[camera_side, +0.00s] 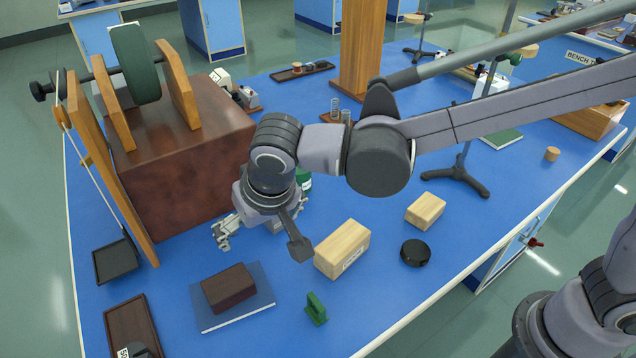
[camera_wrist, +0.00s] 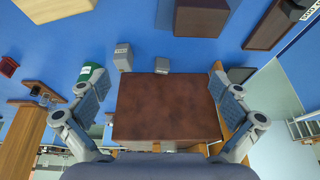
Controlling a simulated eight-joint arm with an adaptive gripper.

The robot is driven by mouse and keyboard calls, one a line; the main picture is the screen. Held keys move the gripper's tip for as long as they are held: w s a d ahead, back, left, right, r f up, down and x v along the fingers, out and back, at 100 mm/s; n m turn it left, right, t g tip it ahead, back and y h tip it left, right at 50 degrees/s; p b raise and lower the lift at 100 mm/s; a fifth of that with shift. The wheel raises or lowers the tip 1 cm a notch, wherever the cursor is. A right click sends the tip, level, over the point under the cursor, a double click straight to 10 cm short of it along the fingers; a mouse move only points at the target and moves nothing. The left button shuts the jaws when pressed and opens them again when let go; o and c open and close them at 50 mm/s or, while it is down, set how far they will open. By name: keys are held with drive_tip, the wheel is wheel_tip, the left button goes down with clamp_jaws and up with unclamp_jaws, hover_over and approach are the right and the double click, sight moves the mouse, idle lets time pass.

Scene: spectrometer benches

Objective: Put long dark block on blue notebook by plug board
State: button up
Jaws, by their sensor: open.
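A dark brown block (camera_side: 229,288) lies flat on the blue notebook (camera_side: 260,306) at the front left of the bench in the side view. Part of the notebook shows around the block. My gripper (camera_side: 260,226) is open and empty, above the bench and behind the block, apart from it. In the wrist view the block (camera_wrist: 200,17) shows at the top edge, beyond the open fingers. A dark board or tray (camera_side: 130,322) with a white label lies left of the notebook; I cannot tell whether it is the plug board.
A large brown box (camera_side: 172,165) with a wheel stands behind my gripper; its face (camera_wrist: 165,108) fills the wrist view's middle. Pale wooden blocks (camera_side: 342,250) (camera_side: 425,211), a green piece (camera_side: 316,309) and a black disc (camera_side: 415,252) lie right. A green bottle (camera_wrist: 90,74) stands close by.

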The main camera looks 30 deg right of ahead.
drive_tip(key=s+d+r, duration=0.1)
drive_tip(key=d+r, duration=0.1)
drive_tip(key=d, duration=0.8)
drive_tip(key=s+d+r, duration=0.1)
drive_tip(key=d+r, duration=0.1)
drive_tip(key=d, duration=0.8)
drive_tip(key=s+d+f+t, duration=0.2)
drive_tip(key=s+d, duration=0.6)
drive_tip(key=d, duration=0.4)
drive_tip(key=shift+f+t, duration=0.3)
drive_tip(key=shift+f, duration=0.05)
